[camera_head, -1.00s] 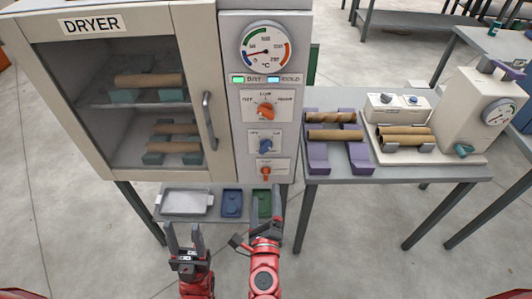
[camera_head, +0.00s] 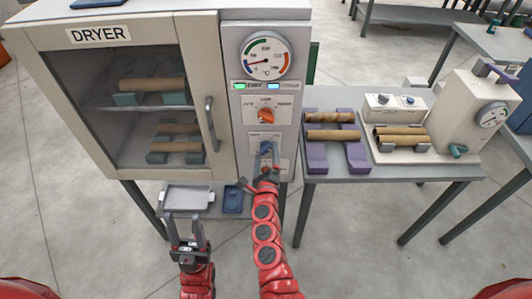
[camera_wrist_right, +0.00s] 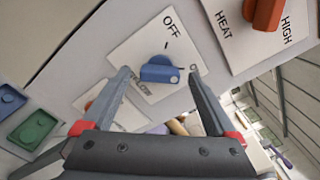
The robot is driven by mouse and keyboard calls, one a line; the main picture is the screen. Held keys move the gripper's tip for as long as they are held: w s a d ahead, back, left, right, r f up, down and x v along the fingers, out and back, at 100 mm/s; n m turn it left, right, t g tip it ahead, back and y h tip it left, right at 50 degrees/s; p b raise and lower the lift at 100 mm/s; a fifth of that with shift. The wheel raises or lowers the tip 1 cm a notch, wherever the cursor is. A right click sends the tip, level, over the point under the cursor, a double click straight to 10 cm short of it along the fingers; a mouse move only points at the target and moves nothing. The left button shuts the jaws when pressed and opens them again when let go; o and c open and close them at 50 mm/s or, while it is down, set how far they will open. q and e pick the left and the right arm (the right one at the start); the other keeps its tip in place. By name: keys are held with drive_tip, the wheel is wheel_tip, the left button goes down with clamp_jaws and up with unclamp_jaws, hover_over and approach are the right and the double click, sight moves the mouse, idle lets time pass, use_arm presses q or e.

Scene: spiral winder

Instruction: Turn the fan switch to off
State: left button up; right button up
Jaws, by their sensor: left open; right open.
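The blue fan knob (camera_head: 266,148) sits on a white plate on the dryer's control panel, below the orange heat knob (camera_head: 266,116). In the right wrist view the blue knob (camera_wrist_right: 160,70) has its dotted end toward a partly hidden label beside the right finger, away from the OFF label (camera_wrist_right: 170,20). My right gripper (camera_wrist_right: 160,78) is open, with its fingers on either side of the blue knob; I cannot tell whether they touch it. In the head view the right gripper (camera_head: 265,165) is against the lower panel. My left gripper (camera_head: 184,220) is open and empty below the dryer.
A lower switch plate (camera_wrist_right: 112,108) is partly hidden behind the right gripper's finger. A shelf with a grey tray (camera_head: 187,197) and a blue tray (camera_head: 233,200) lies below the dryer. A side table (camera_head: 400,172) at right holds tubes on purple stands.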

drive_tip(key=shift+w, duration=0.15)
drive_tip(key=c, duration=1.4)
drive_tip(key=shift+o, duration=0.2)
